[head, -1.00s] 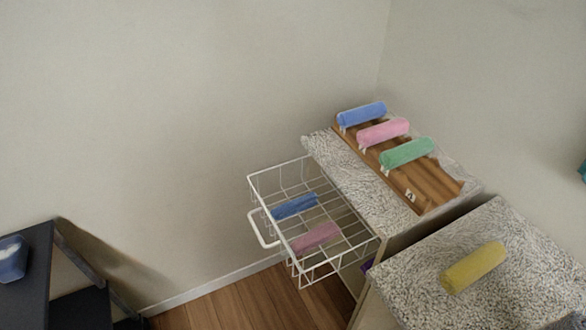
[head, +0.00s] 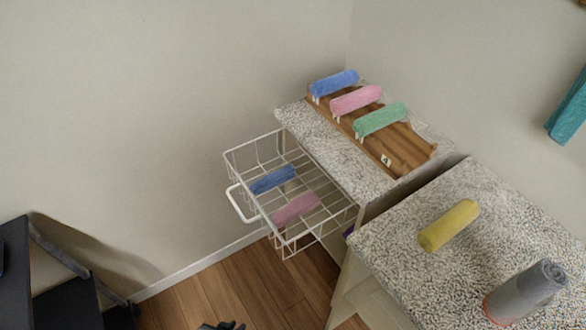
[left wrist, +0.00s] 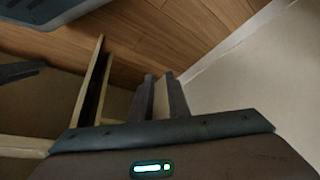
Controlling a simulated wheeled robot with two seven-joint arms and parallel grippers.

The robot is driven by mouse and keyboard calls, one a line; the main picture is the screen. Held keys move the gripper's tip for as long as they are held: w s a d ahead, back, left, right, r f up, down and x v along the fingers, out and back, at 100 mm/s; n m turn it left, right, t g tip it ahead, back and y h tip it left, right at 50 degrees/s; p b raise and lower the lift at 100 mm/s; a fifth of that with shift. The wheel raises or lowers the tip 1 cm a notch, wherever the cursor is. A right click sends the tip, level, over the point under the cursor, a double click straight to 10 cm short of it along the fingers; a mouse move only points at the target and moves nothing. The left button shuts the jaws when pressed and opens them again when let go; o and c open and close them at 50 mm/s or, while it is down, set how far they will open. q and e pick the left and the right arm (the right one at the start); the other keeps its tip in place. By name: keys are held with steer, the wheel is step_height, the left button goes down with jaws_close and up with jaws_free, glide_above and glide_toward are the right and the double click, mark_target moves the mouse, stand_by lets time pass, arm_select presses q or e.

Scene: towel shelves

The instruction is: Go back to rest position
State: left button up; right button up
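My left gripper (head: 222,326) just shows as a dark shape at the bottom edge of the head view, over the wood floor. In the left wrist view its two dark fingers (left wrist: 163,97) stand a little apart, with nothing between them. My right gripper is not in view. The white wire basket (head: 290,243) is pulled out from the cabinet and holds a blue rolled towel (head: 272,180) and a pink one (head: 296,209). A wooden rack (head: 405,150) on the cabinet top bears blue (head: 334,83), pink (head: 356,100) and green (head: 381,119) rolls.
A speckled counter (head: 400,255) at the right bears a yellow roll (head: 449,225) and a grey roll-shaped thing (head: 525,292) with a reddish end. A teal cloth (head: 570,110) is at the right wall. Dark furniture (head: 15,275) stands lower left. Wood floor (head: 225,290) lies open between.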

arm_select(q)
steer(key=s+d+f+t, duration=0.1)
steer(key=f, duration=0.5)
steer(key=s+d+f+t, duration=0.1)
steer(key=s+f, duration=0.1)
steer(key=f, duration=0.5)
steer(key=shift+s+d+h, duration=0.2)
steer(key=shift+s+h, duration=0.05)
steer(key=shift+h, duration=0.15)
